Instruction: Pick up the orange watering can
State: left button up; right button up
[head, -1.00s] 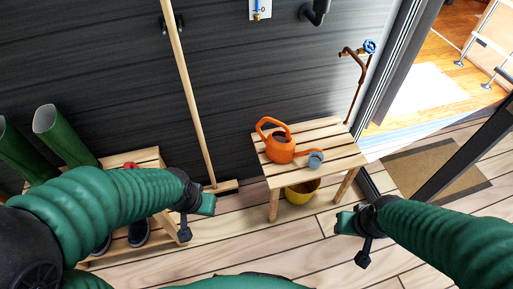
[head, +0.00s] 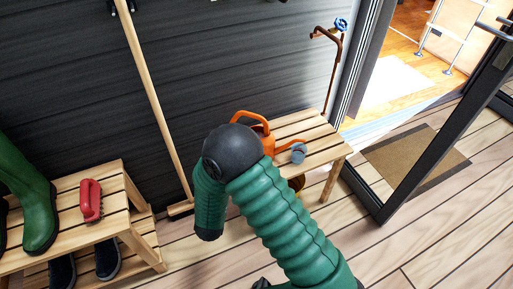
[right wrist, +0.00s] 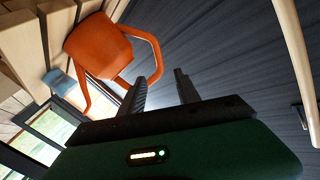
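The orange watering can (head: 268,143) stands on the slatted wooden bench (head: 325,148). In the head view my right arm hides much of the can; its looped handle, part of its body and the grey-blue spout head (head: 298,153) show. In the right wrist view the can (right wrist: 97,46) is at upper left, its handle loop reaching toward my right gripper (right wrist: 160,75). The two dark fingers are apart with nothing held between them. The handle is close to the left finger; I cannot tell whether they touch. My left gripper is out of view.
A wooden rack (head: 75,205) at left holds green boots (head: 30,195), a red brush (head: 91,200) and dark shoes. A broom (head: 155,100) leans on the dark wall. A copper tap pipe (head: 335,70) is behind the bench. A glass door (head: 440,130) stands open at right.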

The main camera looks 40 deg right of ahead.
jog(key=b+x, duration=0.2)
jog(key=x, duration=0.3)
jog(key=b+x, duration=0.3)
jog(key=x, duration=0.3)
jog(key=b+x, duration=0.2)
jog(key=x, duration=0.3)
jog(key=shift+w+d+f+b, duration=0.1)
jog(key=shift+d+f+b, duration=0.2)
jog(key=shift+f+b, duration=0.05)
jog(key=shift+w+d+r, duration=0.1)
jog(key=shift+r, duration=0.15)
grip_shut()
jog(key=shift+f, duration=0.1)
